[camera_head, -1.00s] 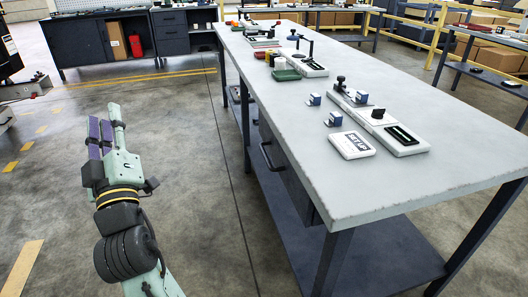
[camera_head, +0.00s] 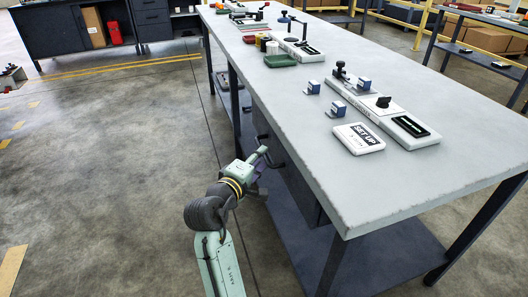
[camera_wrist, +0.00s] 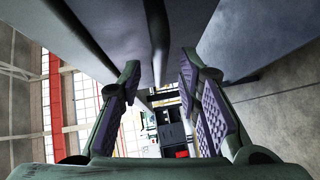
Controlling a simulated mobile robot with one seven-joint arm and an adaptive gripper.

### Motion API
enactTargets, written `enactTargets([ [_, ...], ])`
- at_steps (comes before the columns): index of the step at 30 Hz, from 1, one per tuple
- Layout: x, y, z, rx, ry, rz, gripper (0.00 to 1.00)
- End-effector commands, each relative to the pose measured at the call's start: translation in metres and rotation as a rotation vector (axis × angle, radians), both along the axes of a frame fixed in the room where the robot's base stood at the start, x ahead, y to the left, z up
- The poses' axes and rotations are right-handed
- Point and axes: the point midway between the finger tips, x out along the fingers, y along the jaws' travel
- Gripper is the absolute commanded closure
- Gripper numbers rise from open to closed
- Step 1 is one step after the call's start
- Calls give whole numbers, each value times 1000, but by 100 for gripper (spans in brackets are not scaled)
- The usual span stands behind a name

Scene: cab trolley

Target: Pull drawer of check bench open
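The check bench (camera_head: 330,190) has a pale grey top, with a dark drawer (camera_head: 297,182) under its left edge. The drawer looks shut. Its dark bar handle (camera_head: 263,151) sticks out on the left side. My gripper (camera_head: 262,168) is at the handle, partly hidden behind my own wrist. In the wrist view my gripper (camera_wrist: 160,70) is open, its two purple-padded fingers apart. The dark handle bar (camera_wrist: 157,35) runs between the fingertips. I cannot see either pad touching it.
A bench leg (camera_head: 236,100) stands beyond my gripper. The floor to the left (camera_head: 100,170) is clear.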

Motion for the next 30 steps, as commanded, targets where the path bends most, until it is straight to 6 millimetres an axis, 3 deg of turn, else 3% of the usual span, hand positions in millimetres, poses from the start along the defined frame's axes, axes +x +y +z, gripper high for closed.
enactTargets([
  [7, 27, -13, -3, 2, -1, 1, 69],
  [18, 31, -15, -5, 2, -1, 3, 69],
  [30, 31, -15, -5, 2, -1, 3, 96],
])
